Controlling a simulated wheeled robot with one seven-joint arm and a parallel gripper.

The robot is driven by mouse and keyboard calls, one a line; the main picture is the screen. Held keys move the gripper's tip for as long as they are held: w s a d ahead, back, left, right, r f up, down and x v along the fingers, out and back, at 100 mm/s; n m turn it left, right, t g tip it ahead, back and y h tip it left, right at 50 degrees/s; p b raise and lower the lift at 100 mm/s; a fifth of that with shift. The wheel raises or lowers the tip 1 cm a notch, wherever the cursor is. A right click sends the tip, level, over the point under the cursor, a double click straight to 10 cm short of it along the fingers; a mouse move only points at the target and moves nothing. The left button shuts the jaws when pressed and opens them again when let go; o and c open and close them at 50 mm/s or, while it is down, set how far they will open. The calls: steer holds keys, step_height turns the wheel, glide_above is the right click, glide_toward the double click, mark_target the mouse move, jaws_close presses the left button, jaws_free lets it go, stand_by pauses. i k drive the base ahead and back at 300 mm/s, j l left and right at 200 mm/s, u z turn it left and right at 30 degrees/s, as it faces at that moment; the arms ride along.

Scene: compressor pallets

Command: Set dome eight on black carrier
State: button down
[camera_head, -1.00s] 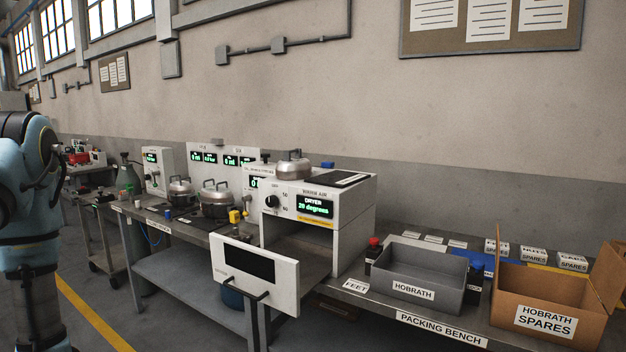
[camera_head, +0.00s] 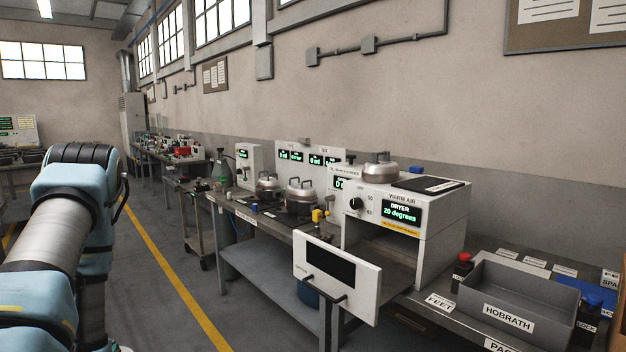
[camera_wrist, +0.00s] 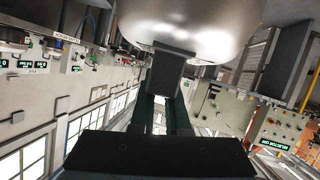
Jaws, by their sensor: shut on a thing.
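In the wrist view my gripper (camera_wrist: 165,108) is shut on a dark block-like grip of a large shiny metal dome (camera_wrist: 195,28). The dome fills the top of that view; its number does not show. Similar metal domes with dark fittings stand on the bench in the head view: one (camera_head: 268,186) at the left, one (camera_head: 301,194) beside it, and one (camera_head: 380,168) on top of the dryer. I cannot make out numbers on them or clearly tell a black carrier. My gripper is outside the head view; only my arm shows at the left.
A grey HOBRATH bin (camera_head: 520,300) stands on the packing bench at the right. Open floor with a yellow line (camera_head: 180,280) lies left of the benches.

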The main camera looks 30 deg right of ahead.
mark_target(424, 185)
steer(key=i+l, duration=0.1)
steer(key=l, duration=0.3)
steer(key=i+l, duration=0.15)
steer(key=l, duration=0.2)
steer(key=i+l, duration=0.1)
steer(key=l, duration=0.3)
steer(key=i+l, duration=0.15)
steer(key=l, duration=0.2)
steer(key=i+l, duration=0.1)
steer(key=l, duration=0.3)
